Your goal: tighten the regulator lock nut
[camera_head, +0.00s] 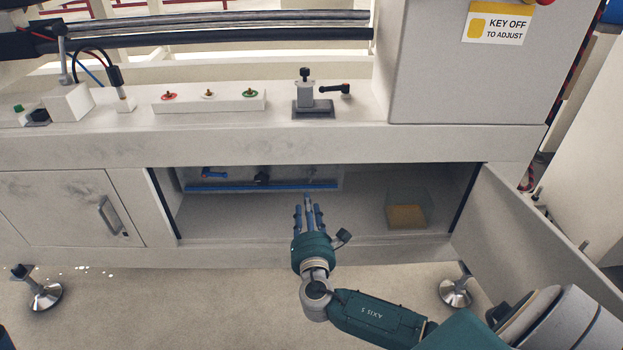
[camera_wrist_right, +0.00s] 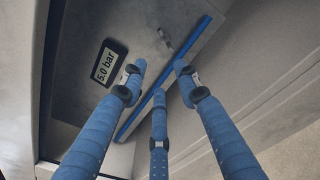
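I cannot tell which part is the regulator lock nut. The right wrist view shows a black-framed display (camera_wrist_right: 108,63) reading 5.0 bar, a small grey fitting (camera_wrist_right: 166,39) and the blue bar (camera_wrist_right: 200,38). My right gripper (camera_head: 308,202) is at the cabinet opening, its blue fingers (camera_wrist_right: 160,82) spread and nothing seen between them. It is right of the black part. My left gripper is out of view.
A clear bin (camera_head: 408,196) with yellowish contents stands right in the cabinet. The open door (camera_head: 535,235) borders the right side; a closed door (camera_head: 70,208) is at left. A clamp with a black handle (camera_head: 315,105) stands on the ledge above. The cabinet floor between is clear.

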